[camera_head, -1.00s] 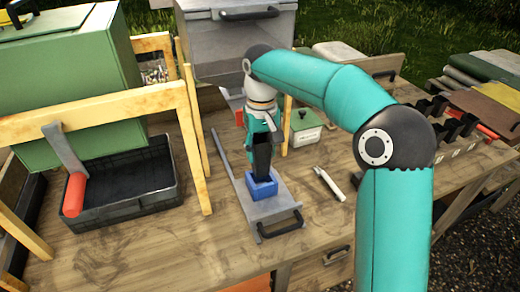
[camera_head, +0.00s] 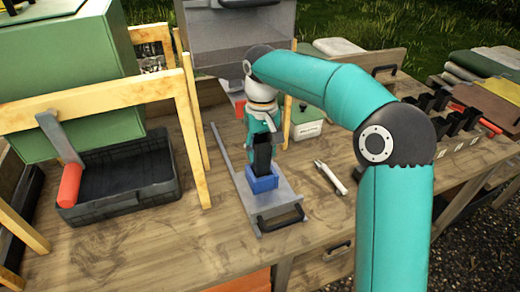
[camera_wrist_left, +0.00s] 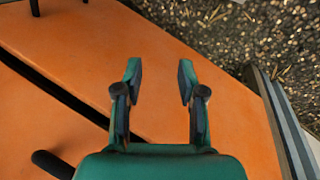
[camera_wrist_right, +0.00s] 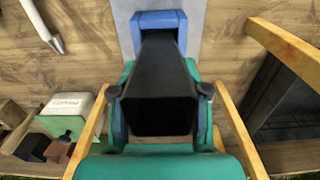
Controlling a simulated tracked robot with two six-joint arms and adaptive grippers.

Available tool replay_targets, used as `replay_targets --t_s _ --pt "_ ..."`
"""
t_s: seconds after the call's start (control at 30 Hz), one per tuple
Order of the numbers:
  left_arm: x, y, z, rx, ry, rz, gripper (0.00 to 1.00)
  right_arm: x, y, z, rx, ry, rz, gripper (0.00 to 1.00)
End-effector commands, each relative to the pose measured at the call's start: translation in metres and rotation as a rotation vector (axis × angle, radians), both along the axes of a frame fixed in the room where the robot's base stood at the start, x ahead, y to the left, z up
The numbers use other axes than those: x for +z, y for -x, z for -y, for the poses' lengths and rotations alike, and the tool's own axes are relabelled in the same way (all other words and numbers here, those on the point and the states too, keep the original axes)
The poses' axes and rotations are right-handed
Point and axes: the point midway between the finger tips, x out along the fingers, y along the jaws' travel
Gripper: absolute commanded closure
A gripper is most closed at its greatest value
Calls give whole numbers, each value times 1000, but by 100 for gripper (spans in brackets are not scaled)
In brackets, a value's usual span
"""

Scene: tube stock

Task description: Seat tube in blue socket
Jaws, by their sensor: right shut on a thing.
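The blue socket (camera_head: 263,181) stands on a grey metal plate (camera_head: 285,196) on the wooden table. A black square tube (camera_head: 262,155) stands upright over it, its lower end at the socket's opening; how deep it sits I cannot tell. My right gripper (camera_head: 261,140) is shut on the tube from the far side. In the right wrist view the tube (camera_wrist_right: 160,85) runs from between my fingers (camera_wrist_right: 160,108) to the blue socket (camera_wrist_right: 158,20). My left gripper (camera_wrist_left: 158,85) is open and empty over an orange surface, seen only in the left wrist view.
A black crate (camera_head: 125,180) and a wooden frame with a red-handled tool (camera_head: 69,185) stand at left. A pale pen-like tool (camera_head: 330,178) lies right of the plate. A green box (camera_head: 306,122) with a white lid is behind. Bare table lies in front of the crate.

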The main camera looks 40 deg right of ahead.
Motion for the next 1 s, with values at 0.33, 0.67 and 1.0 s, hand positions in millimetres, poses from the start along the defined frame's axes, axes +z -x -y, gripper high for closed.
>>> replay_targets --t_s 0.33,0.67,1.0 --pt "3 0 0 0 0 0 60 2 3 -1 0 0 0 72" --pt "2 0 0 0 0 0 60 1 3 -1 1 0 0 72" --pt "-3 0 0 0 0 0 60 -8 3 -1 1 0 -1 72"
